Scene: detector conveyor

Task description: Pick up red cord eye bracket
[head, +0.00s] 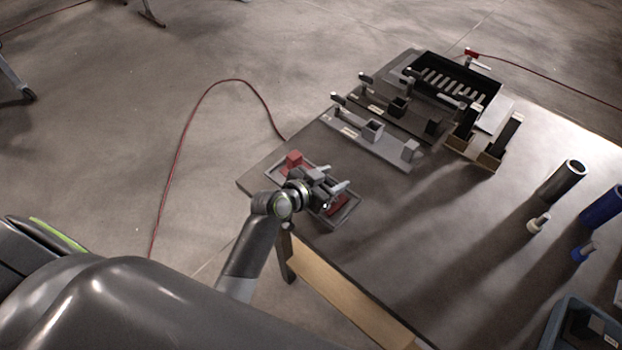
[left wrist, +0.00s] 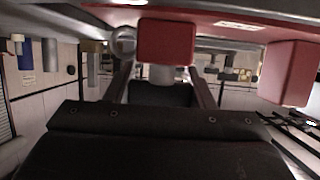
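A grey tray (head: 350,217) lies at the table's near left corner with red parts in it. One red block (head: 293,160) stands at its left end; a red block also shows at the right of the left wrist view (left wrist: 292,72). Another red part (head: 337,204) lies under my left gripper (head: 334,195), partly hidden. In the left wrist view a red block (left wrist: 165,42) with a pale cylinder below it shows between the fingertips. The fingers look spread; I cannot tell whether they touch it. Which red part is the cord eye bracket is unclear. My right gripper is not in view.
Grey fixture plates (head: 352,140) with blocks and a black slotted box (head: 450,80) stand at the back. A dark cylinder (head: 560,182), a blue cylinder (head: 603,205) and a teal bin (head: 552,330) are at the right. The table's middle is clear.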

